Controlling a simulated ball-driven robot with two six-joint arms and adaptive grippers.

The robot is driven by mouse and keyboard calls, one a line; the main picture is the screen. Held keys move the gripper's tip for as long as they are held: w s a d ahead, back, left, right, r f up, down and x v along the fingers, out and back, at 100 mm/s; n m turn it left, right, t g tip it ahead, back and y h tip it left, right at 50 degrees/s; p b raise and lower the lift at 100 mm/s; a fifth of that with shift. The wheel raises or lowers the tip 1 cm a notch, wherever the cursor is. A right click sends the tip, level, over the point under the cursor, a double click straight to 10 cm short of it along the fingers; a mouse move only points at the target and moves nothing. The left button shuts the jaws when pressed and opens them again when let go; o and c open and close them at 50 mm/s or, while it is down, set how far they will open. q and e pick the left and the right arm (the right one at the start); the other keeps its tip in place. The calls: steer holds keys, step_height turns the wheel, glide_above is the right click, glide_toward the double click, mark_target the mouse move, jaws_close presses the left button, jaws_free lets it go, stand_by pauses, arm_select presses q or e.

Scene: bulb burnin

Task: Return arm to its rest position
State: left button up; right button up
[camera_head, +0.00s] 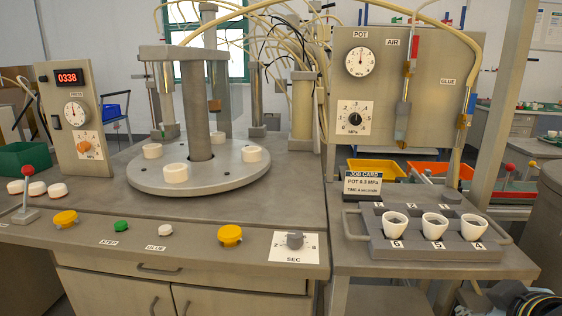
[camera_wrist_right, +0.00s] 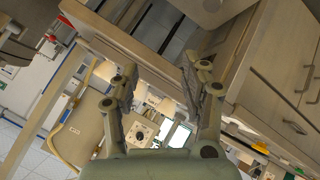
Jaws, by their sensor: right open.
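My right gripper shows in the right wrist view (camera_wrist_right: 158,64), with its two fingers spread apart and nothing between them. Beyond the fingers, that view looks at a tilted scene with the bench's beige cabinet doors (camera_wrist_right: 285,105) at the right. The gripper appears clear of the bench and touches nothing visible. In the head view neither gripper can be made out. A dark shape with a yellow part sits at the bottom right corner there, too cut off to identify. My left gripper shows in neither view.
A grey tray (camera_head: 377,250) with several white cups stands on the right bench. A job card (camera_head: 363,184) stands behind it. A round turntable (camera_head: 200,182) with white pieces is on the left bench. A red-knobbed lever (camera_head: 28,180) and yellow buttons (camera_head: 230,235) line the front.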

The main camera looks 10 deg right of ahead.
steer(key=s+a+f+m+g+y, duration=0.1)
steer(key=s+a+g+y, duration=0.2)
steer(key=s, duration=0.4)
steer(key=s+a+f+m+g+y, duration=0.1)
steer(key=s+a+g, duration=0.1)
steer(key=s+a, duration=0.45)
steer(key=s+d+f+g, duration=0.1)
steer(key=d+f, duration=0.1)
steer(key=f, duration=1)
steer(key=s+d+f+g, duration=0.1)
steer(key=d+f, duration=0.1)
steer(key=f, duration=1.1)
steer(key=s+d+f+m, duration=0.1)
steer(key=s+f, duration=1.6)
steer(key=s, duration=0.2)
steer(key=shift+d+f+g, duration=0.2)
steer(key=shift+g, duration=0.2)
